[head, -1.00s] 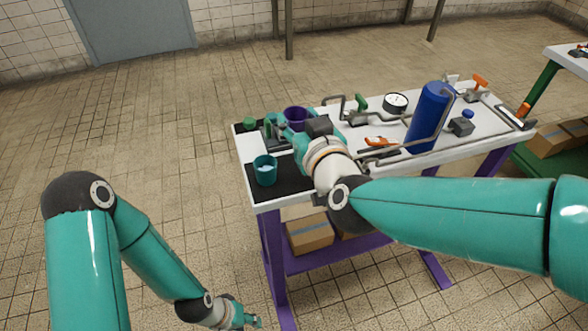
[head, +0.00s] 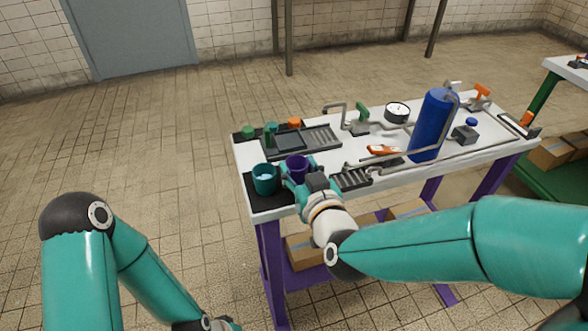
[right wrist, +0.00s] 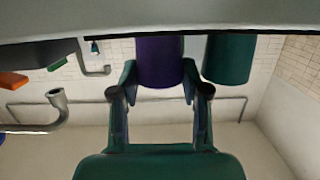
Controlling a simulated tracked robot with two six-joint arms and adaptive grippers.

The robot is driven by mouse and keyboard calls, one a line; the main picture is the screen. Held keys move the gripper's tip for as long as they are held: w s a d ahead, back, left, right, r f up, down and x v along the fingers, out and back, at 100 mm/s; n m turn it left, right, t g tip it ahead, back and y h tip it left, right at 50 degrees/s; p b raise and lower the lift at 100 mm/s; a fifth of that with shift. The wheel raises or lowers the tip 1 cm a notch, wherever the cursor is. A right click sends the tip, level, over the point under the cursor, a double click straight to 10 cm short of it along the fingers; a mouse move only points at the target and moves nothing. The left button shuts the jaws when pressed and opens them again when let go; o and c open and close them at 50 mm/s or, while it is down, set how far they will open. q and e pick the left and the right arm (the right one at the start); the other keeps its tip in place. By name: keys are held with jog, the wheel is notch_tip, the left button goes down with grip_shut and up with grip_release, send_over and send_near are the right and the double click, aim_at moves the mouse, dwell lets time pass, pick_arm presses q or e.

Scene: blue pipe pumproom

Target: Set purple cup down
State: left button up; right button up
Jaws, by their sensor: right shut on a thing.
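The purple cup (head: 297,168) is upright over the black mat at the near left of the white bench. My right gripper (head: 296,176) is shut around its side. In the right wrist view the purple cup (right wrist: 160,62) sits between the two fingers (right wrist: 160,88). I cannot tell whether its base touches the bench. The teal cup (head: 264,180), with something pale inside, stands just left of the purple cup; it also shows in the right wrist view (right wrist: 229,58). My left arm runs off the bottom edge, and its fingers are out of view.
A dark drip tray (head: 322,139) lies behind the cups, with green and orange items (head: 294,123) at the far edge. A small grate (head: 352,178) lies right of my gripper. The blue cylinder (head: 432,124), pipes and gauge (head: 397,112) fill the right side.

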jog(key=shift+f, duration=0.1)
jog(key=o, duration=0.9)
jog(key=shift+c, duration=0.2)
